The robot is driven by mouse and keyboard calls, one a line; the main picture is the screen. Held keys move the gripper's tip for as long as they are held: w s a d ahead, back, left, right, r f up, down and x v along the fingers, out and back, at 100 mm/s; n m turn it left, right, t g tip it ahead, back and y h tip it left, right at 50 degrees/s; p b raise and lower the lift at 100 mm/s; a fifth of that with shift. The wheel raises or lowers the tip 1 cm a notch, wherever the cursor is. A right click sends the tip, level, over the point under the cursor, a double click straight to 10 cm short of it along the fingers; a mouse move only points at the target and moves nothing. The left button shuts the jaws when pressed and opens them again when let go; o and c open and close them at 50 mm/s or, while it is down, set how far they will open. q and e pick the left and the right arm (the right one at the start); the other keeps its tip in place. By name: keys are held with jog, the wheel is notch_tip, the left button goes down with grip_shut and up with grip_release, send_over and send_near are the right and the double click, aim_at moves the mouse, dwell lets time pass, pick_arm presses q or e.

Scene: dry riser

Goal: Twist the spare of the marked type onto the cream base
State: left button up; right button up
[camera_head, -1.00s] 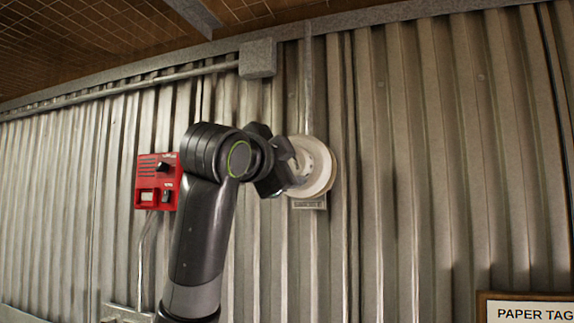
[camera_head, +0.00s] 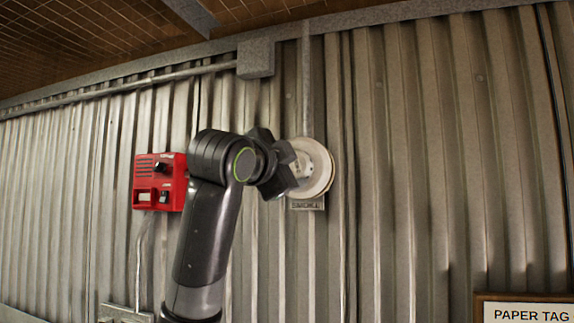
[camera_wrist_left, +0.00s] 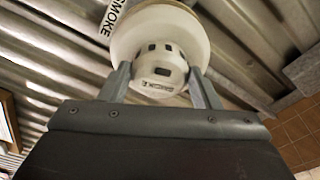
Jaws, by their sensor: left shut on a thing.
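The cream base (camera_head: 325,168) is a round disc on the corrugated wall, partly hidden by my gripper in the head view. It also shows in the left wrist view (camera_wrist_left: 188,28) as a wide pale disc behind the spare. The spare (camera_wrist_left: 157,68) is a pale smoke detector head with dark slots and a small label on its face. My left gripper (camera_head: 297,166) is shut on the spare, one finger on each side, as the left wrist view (camera_wrist_left: 160,84) shows. The spare is up against the base; I cannot tell whether it is locked. My right gripper is not in view.
A "SMOKE" label plate (camera_head: 307,204) sits just below the base. A red call box (camera_head: 160,182) is on the wall to the left. A grey junction box (camera_head: 256,58) and conduit run above. A "PAPER TAG" sign (camera_head: 525,310) is at lower right.

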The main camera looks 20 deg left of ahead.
pick_arm(q)
jog(key=shift+w, duration=0.45)
jog(key=o, duration=1.1)
jog(key=shift+s, duration=0.1)
jog(key=shift+s+a+f+b, duration=0.15)
jog(key=shift+s+a+b, duration=0.25)
jog(key=shift+s+b, duration=1.85)
jog(key=shift+s+a+f+b, duration=0.3)
jog(key=shift+s+b, duration=0.65)
jog(key=shift+s, duration=2.5)
jog(key=shift+s+a+f+b, duration=0.1)
jog(key=shift+s+a+b, duration=0.4)
jog(key=shift+s+b, duration=1.75)
jog(key=shift+o, duration=0.2)
jog(key=shift+s+p, duration=0.5)
jog(key=shift+p, duration=0.15)
